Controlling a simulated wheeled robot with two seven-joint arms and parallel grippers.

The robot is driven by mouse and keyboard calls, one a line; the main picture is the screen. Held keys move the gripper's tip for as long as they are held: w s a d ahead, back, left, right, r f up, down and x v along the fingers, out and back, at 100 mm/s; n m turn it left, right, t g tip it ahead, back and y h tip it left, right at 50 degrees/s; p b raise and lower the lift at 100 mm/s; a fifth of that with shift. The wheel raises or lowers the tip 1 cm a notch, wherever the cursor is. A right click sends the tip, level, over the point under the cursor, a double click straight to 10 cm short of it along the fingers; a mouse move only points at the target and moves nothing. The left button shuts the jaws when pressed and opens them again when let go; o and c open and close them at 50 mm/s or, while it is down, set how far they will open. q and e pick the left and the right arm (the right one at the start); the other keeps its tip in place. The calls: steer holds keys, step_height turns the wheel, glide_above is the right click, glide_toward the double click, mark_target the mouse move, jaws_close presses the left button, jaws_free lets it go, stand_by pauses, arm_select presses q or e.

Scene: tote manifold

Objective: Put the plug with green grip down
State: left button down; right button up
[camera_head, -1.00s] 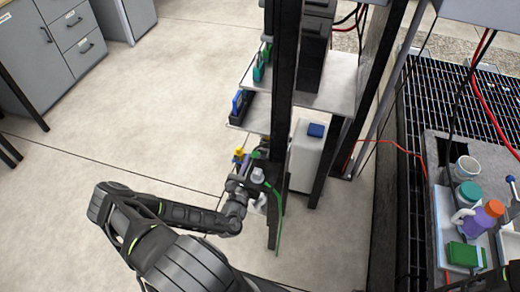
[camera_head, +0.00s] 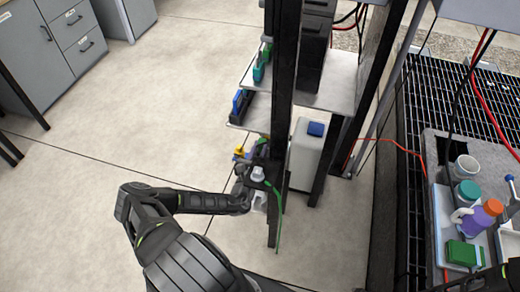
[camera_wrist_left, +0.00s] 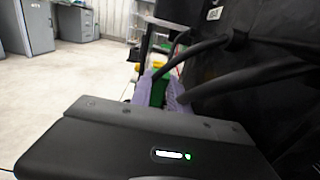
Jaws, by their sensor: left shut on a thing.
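The plug with green grip (camera_wrist_left: 159,90) shows in the left wrist view, between the two pale purple fingers of my left gripper (camera_wrist_left: 160,88). The gripper is shut on it. In the head view my left gripper (camera_head: 258,174) is at the low part of the black rack post, beside yellow and blue parts (camera_head: 240,154). The plug itself is hard to make out there. A green cable (camera_head: 279,215) hangs down beside the post. My right gripper is not in view.
The rack's shelf (camera_head: 330,95) holds green and blue items above my gripper. A white container with a blue cap (camera_head: 316,129) stands behind the post. Bottles sit on a bench at the right. Thick black cables (camera_wrist_left: 220,70) are close by. The floor at left is clear.

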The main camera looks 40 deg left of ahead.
arm_select(q)
steer(key=shift+f, duration=0.35)
steer(key=shift+f, duration=0.1)
steer(key=c, duration=1.3)
jaws_free()
steer(key=shift+o, duration=0.2)
steer(key=v, duration=1.2)
steer(key=shift+b, duration=0.4)
